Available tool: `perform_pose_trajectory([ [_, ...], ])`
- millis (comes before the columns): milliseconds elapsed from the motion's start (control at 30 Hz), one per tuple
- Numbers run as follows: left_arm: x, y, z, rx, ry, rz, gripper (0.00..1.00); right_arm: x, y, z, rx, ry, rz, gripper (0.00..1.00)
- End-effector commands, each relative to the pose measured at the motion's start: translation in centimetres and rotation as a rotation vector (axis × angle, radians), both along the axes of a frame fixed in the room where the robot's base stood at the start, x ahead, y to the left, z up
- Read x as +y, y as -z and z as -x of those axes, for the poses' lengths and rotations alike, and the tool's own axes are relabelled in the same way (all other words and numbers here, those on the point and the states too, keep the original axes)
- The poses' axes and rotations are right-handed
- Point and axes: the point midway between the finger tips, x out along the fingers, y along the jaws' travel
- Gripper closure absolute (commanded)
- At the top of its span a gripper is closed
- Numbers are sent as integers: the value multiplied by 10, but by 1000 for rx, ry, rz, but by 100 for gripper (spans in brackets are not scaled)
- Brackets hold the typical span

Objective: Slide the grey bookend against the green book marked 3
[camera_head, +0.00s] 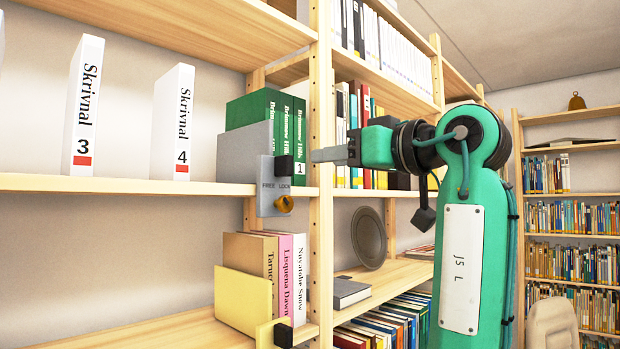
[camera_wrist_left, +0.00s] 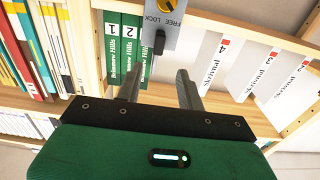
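The grey bookend (camera_head: 240,152) stands on the upper shelf at the left of the green books (camera_head: 262,105). Its front plate has FREE and LOCK lettering, an orange knob (camera_head: 284,204) and a black handle (camera_head: 284,165). In the wrist view the plate (camera_wrist_left: 168,38) and black handle (camera_wrist_left: 159,42) lie ahead of my fingers. Green books marked 1 (camera_wrist_left: 110,32) and 2 (camera_wrist_left: 130,35) show there; the third one's number is hidden. I cannot tell whether the bookend touches it. My left gripper (camera_head: 316,155), also in the wrist view (camera_wrist_left: 159,72), is open and empty, right of the handle.
White books marked 3 (camera_head: 84,110) and 4 (camera_head: 175,120) stand on the same shelf, with space between book 4 and the bookend. A wooden upright (camera_head: 321,250) stands beside the green books. Below are a yellow bookend (camera_head: 243,300) and several books.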

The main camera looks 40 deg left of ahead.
Motion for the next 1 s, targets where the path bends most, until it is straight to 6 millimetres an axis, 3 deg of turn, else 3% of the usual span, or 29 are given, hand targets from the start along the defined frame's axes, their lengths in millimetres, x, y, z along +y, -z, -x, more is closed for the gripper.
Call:
perform_pose_trajectory([
  [100,-21,3,2,-1,1,0,62,5,13,0,0,0,-5,64],
  [300,-40,0,4,0,0,0,62,8,18,1,1,-1,-8,64],
  [867,-42,0,3,1,-1,0,62,-1,17,0,1,-1,1,64],
  [1000,-41,11,-19,48,20,-26,62,-1,18,0,1,-1,2,64],
])
